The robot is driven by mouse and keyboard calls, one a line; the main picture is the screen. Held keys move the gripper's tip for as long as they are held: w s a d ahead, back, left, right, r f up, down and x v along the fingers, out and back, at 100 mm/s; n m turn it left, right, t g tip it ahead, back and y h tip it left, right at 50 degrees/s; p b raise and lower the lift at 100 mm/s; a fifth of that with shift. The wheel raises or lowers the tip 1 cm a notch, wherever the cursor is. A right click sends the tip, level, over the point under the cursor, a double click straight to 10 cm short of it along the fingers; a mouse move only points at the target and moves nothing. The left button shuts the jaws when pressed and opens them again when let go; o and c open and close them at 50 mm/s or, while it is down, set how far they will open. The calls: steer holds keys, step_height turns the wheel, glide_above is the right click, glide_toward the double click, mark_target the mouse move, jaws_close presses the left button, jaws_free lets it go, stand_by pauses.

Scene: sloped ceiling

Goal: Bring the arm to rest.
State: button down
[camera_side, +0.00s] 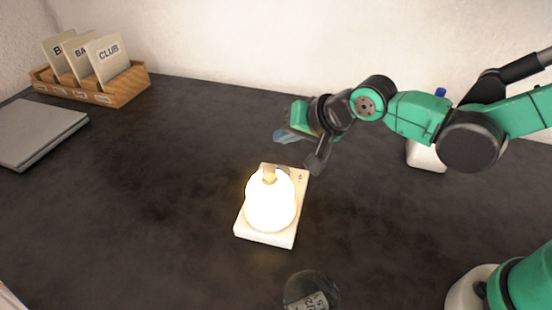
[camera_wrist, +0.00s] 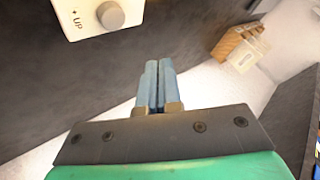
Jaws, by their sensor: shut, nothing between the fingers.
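My gripper (camera_side: 283,136) is above the dark worktop (camera_side: 170,190), behind and a little above a lit lamp. In the wrist view its two blue fingers (camera_wrist: 153,85) are side by side and shut, with nothing between them. My green arm reaches in from the right in the side view. The lamp has a glowing, rounded shade (camera_side: 270,205) on a white base (camera_side: 265,237). In the wrist view the base (camera_wrist: 90,12) shows a grey knob (camera_wrist: 110,15) and the mark "+ UP". My fingers are apart from the knob.
A wooden file box (camera_side: 125,92) with upright cards stands at the back left. A closed grey laptop-like slab (camera_side: 38,132) lies at the left. A glass jar with a label (camera_side: 312,290) is at the front. A white container (camera_side: 426,157) stands behind my arm. The worktop left of the lamp is clear.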

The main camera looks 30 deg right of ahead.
steer(key=s+d+r+n+h, duration=0.1)
steer(key=s+d+n, duration=0.1)
steer(key=s+d, duration=0.2)
steer(key=s+d+r+n+g+h, duration=0.1)
steer(key=s+d+r+n+h, duration=0.1)
steer(key=s+d, duration=0.3)
steer(key=d, duration=0.4)
steer(key=shift+s+d+r+n, duration=0.15)
steer(key=shift+d+n, duration=0.15)
steer(key=shift+d, duration=0.1)
